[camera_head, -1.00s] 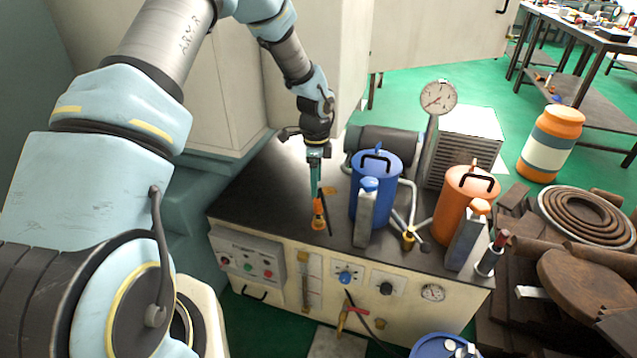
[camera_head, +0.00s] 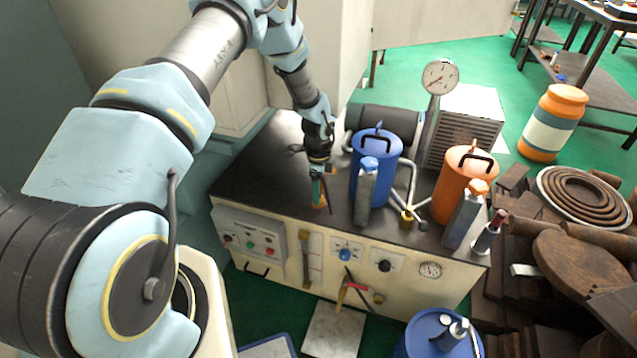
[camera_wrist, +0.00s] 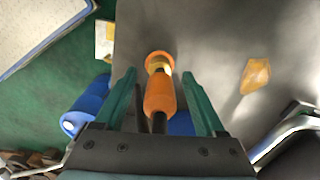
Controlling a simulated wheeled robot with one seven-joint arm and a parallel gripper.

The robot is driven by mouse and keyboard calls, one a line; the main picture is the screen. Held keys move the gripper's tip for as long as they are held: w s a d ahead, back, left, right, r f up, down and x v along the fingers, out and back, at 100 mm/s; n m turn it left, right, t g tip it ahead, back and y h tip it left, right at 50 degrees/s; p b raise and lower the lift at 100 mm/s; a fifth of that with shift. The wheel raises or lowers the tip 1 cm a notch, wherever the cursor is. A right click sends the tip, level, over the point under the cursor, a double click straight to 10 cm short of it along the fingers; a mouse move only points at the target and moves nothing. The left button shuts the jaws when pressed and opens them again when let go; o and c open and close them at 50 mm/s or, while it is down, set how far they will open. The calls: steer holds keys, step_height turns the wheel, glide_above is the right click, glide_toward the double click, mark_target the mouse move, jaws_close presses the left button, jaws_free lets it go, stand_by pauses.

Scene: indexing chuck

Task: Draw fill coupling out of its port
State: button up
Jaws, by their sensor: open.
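The fill coupling is an orange sleeve with a brass-coloured end (camera_wrist: 159,93). In the wrist view it lies between my two green fingers, with a gap on both sides. A dark stem runs from it back toward the palm. My gripper (camera_wrist: 163,84) is open around it and not closed on it. In the head view the coupling (camera_head: 320,204) is a small orange patch near the bench top's front edge, partly hidden by my gripper (camera_head: 322,200). The wrist view does not clearly show how the brass end sits in its port.
A blue canister (camera_head: 376,150) and a grey bottle (camera_head: 364,195) stand close right of my gripper on the dark bench top (camera_head: 255,170). An orange canister (camera_head: 458,183) and a gauge (camera_head: 440,77) are farther right. The bench top's left side is clear.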

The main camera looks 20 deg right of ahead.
jaws_close()
stand_by(1.1)
